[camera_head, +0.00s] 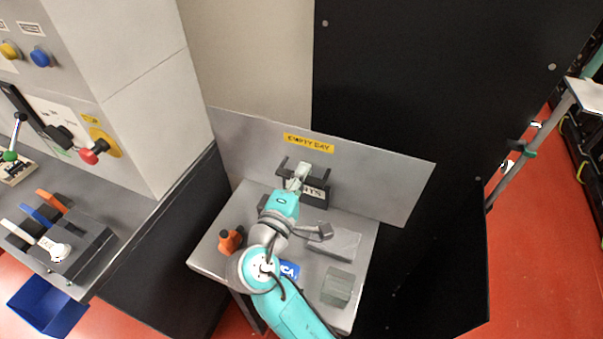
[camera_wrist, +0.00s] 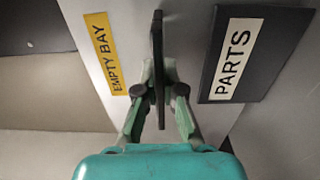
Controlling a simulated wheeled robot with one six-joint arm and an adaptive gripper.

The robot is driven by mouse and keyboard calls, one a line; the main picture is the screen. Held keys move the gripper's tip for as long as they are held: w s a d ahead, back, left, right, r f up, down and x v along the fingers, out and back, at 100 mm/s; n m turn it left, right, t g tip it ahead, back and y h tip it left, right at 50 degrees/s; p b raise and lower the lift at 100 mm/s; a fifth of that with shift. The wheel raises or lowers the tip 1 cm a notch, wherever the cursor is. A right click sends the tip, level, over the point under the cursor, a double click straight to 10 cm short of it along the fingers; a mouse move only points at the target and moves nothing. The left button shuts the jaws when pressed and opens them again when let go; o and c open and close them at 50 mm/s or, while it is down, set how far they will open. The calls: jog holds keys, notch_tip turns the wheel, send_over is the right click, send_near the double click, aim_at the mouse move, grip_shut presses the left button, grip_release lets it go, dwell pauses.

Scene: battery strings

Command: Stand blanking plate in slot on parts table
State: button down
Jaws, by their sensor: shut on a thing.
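My gripper (camera_wrist: 158,92) is shut on a thin dark plate, which I take to be the blanking plate (camera_wrist: 157,45). In the wrist view the plate is edge-on between the fingers and sticks out past them. A dark block (camera_wrist: 268,30) labelled PARTS is to its right, with a visible gap. In the head view my gripper (camera_head: 300,178) is over the back of the parts table (camera_head: 208,254), at the PARTS block (camera_head: 322,198). The held plate is mostly hidden there. I cannot make out the slot, or whether the plate touches it.
A grey upright panel with a yellow EMPTY BAY label (camera_head: 308,143) stands behind the table. On the table are an orange item (camera_head: 231,241), a flat grey block (camera_head: 338,241) and a greenish block (camera_head: 338,288). A tall black panel (camera_head: 400,80) is at the right.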

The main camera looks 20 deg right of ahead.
jog(key=shift+f, duration=0.25)
dwell(0.4)
jog(key=c, duration=1.2)
grip_release()
jog(key=shift+f, duration=0.15)
jog(key=v, duration=1.2)
